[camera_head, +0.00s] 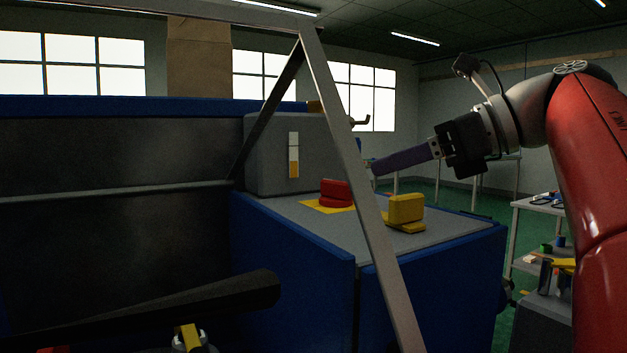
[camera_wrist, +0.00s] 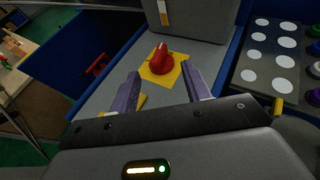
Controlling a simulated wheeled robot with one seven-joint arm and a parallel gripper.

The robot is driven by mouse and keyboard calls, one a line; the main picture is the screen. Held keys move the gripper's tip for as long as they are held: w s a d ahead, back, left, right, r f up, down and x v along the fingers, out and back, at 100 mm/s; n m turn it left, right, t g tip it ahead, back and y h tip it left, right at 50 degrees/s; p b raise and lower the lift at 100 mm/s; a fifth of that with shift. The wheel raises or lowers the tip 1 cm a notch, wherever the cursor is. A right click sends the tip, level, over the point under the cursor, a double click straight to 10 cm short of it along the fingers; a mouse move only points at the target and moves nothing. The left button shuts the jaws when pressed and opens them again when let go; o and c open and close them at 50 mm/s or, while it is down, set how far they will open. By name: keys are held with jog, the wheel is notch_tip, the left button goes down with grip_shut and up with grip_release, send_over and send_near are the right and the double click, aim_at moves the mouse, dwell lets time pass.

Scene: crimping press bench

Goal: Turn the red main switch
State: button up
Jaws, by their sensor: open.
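The red main switch (camera_head: 336,193) sits on a yellow square plate (camera_head: 312,205) on the grey top of the blue machine housing. It also shows in the wrist view (camera_wrist: 160,60), in front of my fingers and between their lines. My gripper (camera_head: 375,170) reaches in from the right in the head view, above the grey top and to the right of the switch. In the wrist view its two purple fingers (camera_wrist: 163,88) are apart with nothing between them. The fingers do not touch the switch.
A yellow block (camera_head: 405,209) stands on the grey top, right of the switch. A grey box with a white and yellow strip (camera_head: 294,155) rises behind. A slanted metal frame bar (camera_head: 361,187) crosses the head view. A panel with white discs (camera_wrist: 268,64) lies right in the wrist view.

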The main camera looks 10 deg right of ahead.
jog(key=shift+w+a+f+g, duration=0.1)
jog(key=shift+a+f+g, duration=0.05)
jog(key=shift+f+g, duration=0.15)
jog(key=b+x, duration=0.1)
jog(key=x, duration=0.6)
jog(key=shift+a, duration=0.1)
